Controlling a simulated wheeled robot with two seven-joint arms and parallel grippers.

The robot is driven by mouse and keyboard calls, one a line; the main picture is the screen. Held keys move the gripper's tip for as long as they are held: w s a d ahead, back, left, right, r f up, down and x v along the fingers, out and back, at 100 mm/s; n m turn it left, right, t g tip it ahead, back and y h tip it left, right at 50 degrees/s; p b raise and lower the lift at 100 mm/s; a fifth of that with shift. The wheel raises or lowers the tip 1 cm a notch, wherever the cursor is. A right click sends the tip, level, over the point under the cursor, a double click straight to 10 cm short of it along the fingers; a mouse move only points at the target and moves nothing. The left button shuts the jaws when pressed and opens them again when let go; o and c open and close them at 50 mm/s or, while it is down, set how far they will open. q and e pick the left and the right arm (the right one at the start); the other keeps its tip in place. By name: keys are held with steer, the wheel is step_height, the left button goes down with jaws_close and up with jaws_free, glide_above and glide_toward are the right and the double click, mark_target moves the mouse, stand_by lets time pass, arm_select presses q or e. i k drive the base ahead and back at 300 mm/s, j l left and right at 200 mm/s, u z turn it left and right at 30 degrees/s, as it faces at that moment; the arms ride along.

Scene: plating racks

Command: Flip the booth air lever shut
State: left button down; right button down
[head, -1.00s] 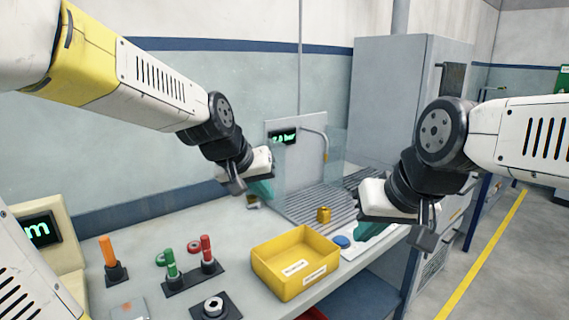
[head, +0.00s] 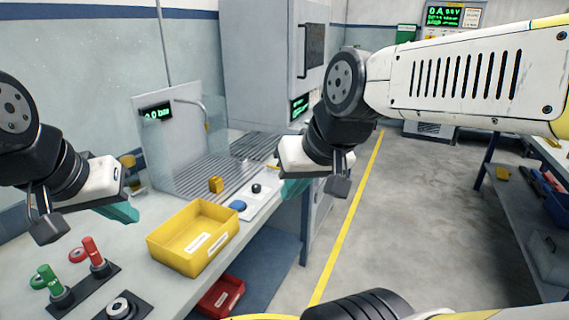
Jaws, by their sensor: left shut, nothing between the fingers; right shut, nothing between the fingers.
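The booth (head: 168,150) stands against the wall, with a lit bar readout (head: 157,113), clear side panels and a ribbed floor. A small yellow part on a grey fitting (head: 128,160) sits at its left side, just behind my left gripper. I cannot tell for sure that it is the air lever, nor how it is set. My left gripper (head: 125,213) is shut and empty, above the bench, left of the yellow tray. My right gripper (head: 292,188) is shut and empty, in front of the booth's right side, by the bench's right end.
A yellow tray (head: 163,246) stands at the bench's front edge. A yellow block (head: 216,184) is on the booth floor. A white plate with a blue button (head: 238,205) and black knob (head: 256,188) lies before it. Green (head: 49,279) and red (head: 92,250) posts stand front left. A grey cabinet (head: 262,60) stands behind.

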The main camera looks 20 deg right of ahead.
mark_target(268, 166)
steer(key=z, duration=0.5)
steer(key=i+l+z, duration=0.1)
steer(key=i+l, duration=0.25)
steer(key=i+l+z, duration=0.1)
steer(key=i+l, duration=0.2)
steer(key=i, duration=0.25)
